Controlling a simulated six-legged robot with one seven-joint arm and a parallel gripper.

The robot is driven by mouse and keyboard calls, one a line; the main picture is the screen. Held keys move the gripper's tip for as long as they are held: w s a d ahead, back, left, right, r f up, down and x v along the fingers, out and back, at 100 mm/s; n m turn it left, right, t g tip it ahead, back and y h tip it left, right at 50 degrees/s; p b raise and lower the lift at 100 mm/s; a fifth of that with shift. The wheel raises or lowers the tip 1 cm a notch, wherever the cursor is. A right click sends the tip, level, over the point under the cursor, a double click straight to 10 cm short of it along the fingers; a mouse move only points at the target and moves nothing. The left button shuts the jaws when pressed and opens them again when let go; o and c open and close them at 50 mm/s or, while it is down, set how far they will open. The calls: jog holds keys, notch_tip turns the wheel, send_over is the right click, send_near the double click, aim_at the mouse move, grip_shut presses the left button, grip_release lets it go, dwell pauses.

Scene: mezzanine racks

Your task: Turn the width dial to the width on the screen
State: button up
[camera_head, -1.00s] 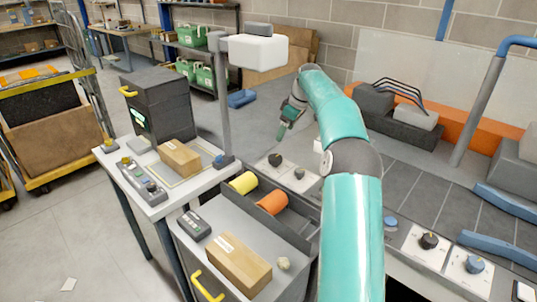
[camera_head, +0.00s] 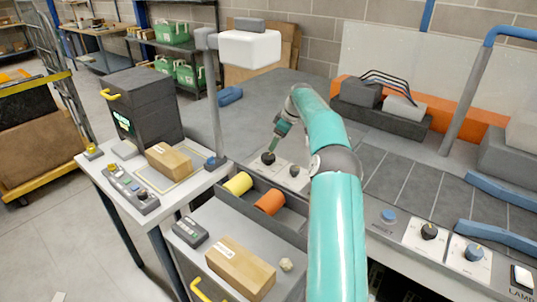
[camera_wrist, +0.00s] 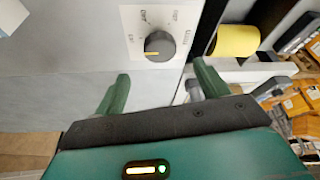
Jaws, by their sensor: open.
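A round dark dial (camera_wrist: 160,46) with a yellow pointer mark sits on a white plate (camera_wrist: 137,18) with small markings around it. Its pointer is toward the picture's left. The same dial appears to be the dark knob (camera_head: 268,157) below my gripper in the head view. My gripper (camera_wrist: 163,86) is open, with its green fingers on either side below the dial in the wrist view, and nothing between them. In the head view my gripper (camera_head: 275,142) is close above that knob; contact cannot be told. A lit screen (camera_head: 124,122) on the dark cabinet is too small to read.
A second knob (camera_head: 294,171) stands just right of the first. Further dials (camera_head: 429,231) (camera_head: 473,252) lie along the front right. A tray with a yellow roll (camera_head: 238,184) and an orange roll (camera_head: 271,202) is near my arm. A post carries a white box (camera_head: 249,49).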

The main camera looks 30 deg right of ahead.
aim_at(268, 156)
jog(key=x, duration=0.8)
jog(key=shift+w+a+f, duration=0.1)
jog(key=shift+a, duration=0.1)
jog(key=shift+c, duration=0.4)
jog(key=c, duration=0.9)
jog(key=m+h, duration=0.1)
jog(key=m, duration=0.1)
jog(key=m+h, duration=0.1)
jog(key=m, duration=0.2)
jog(key=shift+a+m+t, duration=0.2)
jog(key=shift+m+t, duration=0.1)
jog(key=shift+t, duration=0.1)
jog(key=m+h, duration=0.2)
jog(key=m, duration=0.4)
jog(key=shift+a, duration=0.1)
